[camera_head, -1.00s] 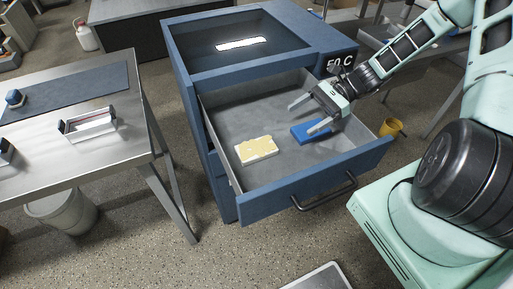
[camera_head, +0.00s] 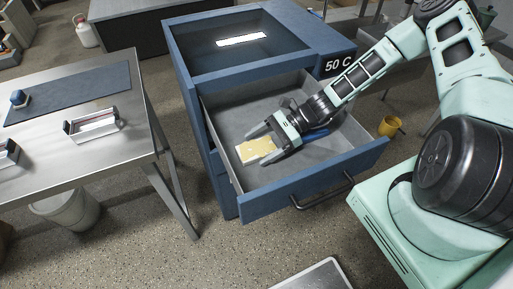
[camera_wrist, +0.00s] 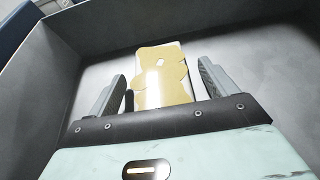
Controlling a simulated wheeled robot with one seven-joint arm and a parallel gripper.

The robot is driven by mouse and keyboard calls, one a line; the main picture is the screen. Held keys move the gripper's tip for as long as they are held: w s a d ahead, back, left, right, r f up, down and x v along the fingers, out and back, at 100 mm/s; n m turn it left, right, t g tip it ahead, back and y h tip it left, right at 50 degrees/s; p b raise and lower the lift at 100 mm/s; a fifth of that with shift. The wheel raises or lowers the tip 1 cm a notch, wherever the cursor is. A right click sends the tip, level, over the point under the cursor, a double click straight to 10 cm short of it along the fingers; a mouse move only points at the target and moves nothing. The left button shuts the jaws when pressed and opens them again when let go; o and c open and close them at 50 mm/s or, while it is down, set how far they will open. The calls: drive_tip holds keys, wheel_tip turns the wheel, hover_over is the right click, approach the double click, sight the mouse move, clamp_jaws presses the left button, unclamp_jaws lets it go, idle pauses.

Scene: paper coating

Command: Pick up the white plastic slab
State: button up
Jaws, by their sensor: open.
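The white slab (camera_head: 256,149), with an uneven yellowish coating on top, lies flat on the floor of the open drawer (camera_head: 297,193). My gripper (camera_head: 257,145) is open and low in the drawer, its fingers pointing left toward the slab. In the head view the fingers partly cover the slab's right side. In the wrist view the slab (camera_wrist: 163,75) lies ahead, between the lines of the two spread fingers; I cannot tell how far the fingertips reach along it. The slab's near end is hidden behind the gripper body.
A blue block (camera_head: 316,134) lies in the drawer, mostly hidden under my arm. Drawer walls surround the gripper closely. The blue cabinet (camera_head: 190,75) is marked 50 C. A metal table (camera_head: 100,150) with small trays stands at left. A yellow cup (camera_head: 389,126) is at right.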

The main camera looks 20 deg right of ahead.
drive_tip(key=shift+a+f, duration=0.25)
drive_tip(key=shift+a, duration=0.3)
drive_tip(key=c, duration=1.2)
drive_tip(key=shift+o, duration=0.2)
drive_tip(key=shift+r, duration=0.2)
